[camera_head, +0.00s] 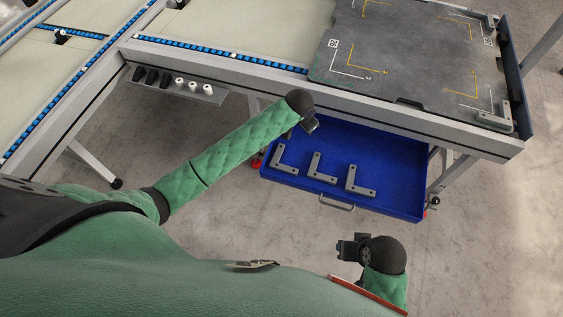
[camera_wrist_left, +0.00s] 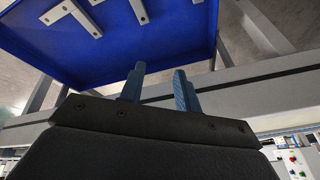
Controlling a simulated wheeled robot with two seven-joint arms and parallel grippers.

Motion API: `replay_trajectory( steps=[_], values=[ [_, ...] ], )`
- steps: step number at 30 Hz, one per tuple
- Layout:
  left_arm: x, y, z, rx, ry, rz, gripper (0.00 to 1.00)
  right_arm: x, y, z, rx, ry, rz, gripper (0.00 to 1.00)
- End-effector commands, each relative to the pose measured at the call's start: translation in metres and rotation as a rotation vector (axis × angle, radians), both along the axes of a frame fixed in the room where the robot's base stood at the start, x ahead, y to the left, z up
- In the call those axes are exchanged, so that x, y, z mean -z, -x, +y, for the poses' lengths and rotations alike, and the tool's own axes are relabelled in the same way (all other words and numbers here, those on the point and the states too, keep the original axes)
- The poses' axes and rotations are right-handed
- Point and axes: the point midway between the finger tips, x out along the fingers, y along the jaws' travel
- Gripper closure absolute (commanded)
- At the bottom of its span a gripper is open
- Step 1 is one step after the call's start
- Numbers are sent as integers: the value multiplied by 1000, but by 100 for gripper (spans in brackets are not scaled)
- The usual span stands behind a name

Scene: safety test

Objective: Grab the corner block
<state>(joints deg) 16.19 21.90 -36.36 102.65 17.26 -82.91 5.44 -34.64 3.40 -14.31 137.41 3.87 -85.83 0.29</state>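Three grey L-shaped corner blocks lie in a row in the open blue drawer: a left one (camera_head: 285,160), a middle one (camera_head: 318,170) and a right one (camera_head: 356,184). Another grey corner block (camera_head: 494,120) sits at the right front corner of the dark plate. My left gripper (camera_head: 310,125) is over the back left part of the drawer, apart from the blocks. In the left wrist view its two fingers (camera_wrist_left: 160,85) are spread with nothing between them, and blocks (camera_wrist_left: 72,16) show at the top. My right gripper (camera_head: 348,247) is in front of the drawer; its finger opening is unclear.
The blue drawer (camera_head: 405,165) has raised walls and a front handle (camera_head: 337,205). The workbench's front rail (camera_head: 400,122) runs just behind and above it. The dark plate (camera_head: 400,55) has yellow and white corner marks. A small rack (camera_head: 180,88) of black and white parts hangs at left.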

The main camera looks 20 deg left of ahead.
Motion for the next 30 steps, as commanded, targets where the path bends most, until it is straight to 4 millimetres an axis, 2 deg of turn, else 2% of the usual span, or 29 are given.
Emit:
replay_trajectory(
  steps=[1,2,6,9,12,14,18,30],
  values=[
    [27,-14,19,-27,-29,48,67,0,0,0,0,0,0,64],
    [43,-18,29,-46,-39,77,67,0,0,0,0,0,0,64],
    [118,-20,74,-168,-56,217,67,0,0,0,0,0,0,64],
    [160,-10,98,-270,-47,298,67,0,0,0,0,0,0,64],
    [190,0,114,-374,-24,356,67,0,0,0,0,0,0,64],
    [199,4,117,-428,-4,374,67,0,0,0,0,0,0,64],
    [204,5,116,-494,25,384,67,0,0,0,0,0,0,64],
    [235,3,114,-508,28,382,67,-3,1,-2,2,6,6,64]
  ],
)
